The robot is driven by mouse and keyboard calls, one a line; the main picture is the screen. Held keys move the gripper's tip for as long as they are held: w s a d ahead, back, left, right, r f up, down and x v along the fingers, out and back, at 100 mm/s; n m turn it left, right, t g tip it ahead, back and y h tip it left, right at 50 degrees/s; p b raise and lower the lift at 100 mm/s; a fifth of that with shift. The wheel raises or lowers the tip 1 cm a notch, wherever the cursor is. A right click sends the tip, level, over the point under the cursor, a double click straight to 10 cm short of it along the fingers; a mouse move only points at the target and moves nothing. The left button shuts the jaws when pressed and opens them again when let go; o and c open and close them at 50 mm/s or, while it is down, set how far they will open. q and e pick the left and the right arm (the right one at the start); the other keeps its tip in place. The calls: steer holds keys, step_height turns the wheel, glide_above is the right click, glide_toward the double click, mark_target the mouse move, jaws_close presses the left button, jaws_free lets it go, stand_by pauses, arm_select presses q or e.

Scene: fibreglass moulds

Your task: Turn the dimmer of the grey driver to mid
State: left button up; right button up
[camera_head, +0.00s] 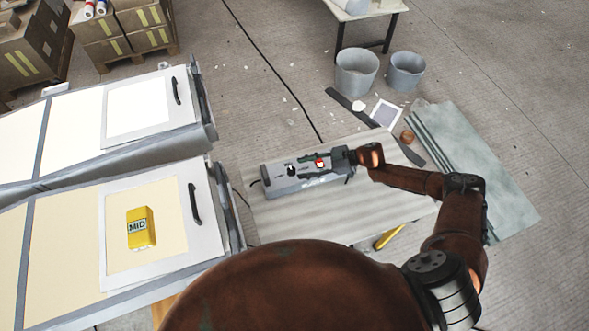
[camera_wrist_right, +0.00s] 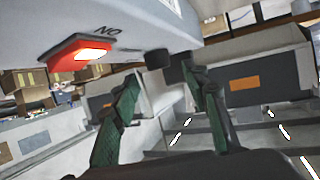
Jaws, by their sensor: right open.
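The grey driver (camera_head: 276,186) is a long grey box lying on a pale board in the head view. Its black dimmer knob (camera_head: 291,171) sits near the middle of its top, beside a lit red switch (camera_head: 320,163). My right gripper (camera_head: 306,166) reaches over the driver from the right, its green fingers open. In the right wrist view, the knob (camera_wrist_right: 158,59) shows between the two fingertips (camera_wrist_right: 160,73), apart from them as far as I can tell. The red switch (camera_wrist_right: 75,57) glows beside an "ON" label. The knob's setting is too small to read. My left gripper is not in view.
A yellow block marked MID (camera_head: 141,229) sits on the near cream mould panel at the left. Two grey buckets (camera_head: 356,72) (camera_head: 406,71), a dark strip and a greenish sheet (camera_head: 480,170) lie behind and right. Cartons stand at the far left.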

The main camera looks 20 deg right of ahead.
steer(key=v, duration=0.6)
steer(key=shift+s+d+r, duration=0.1)
steer(key=shift+r, duration=0.05)
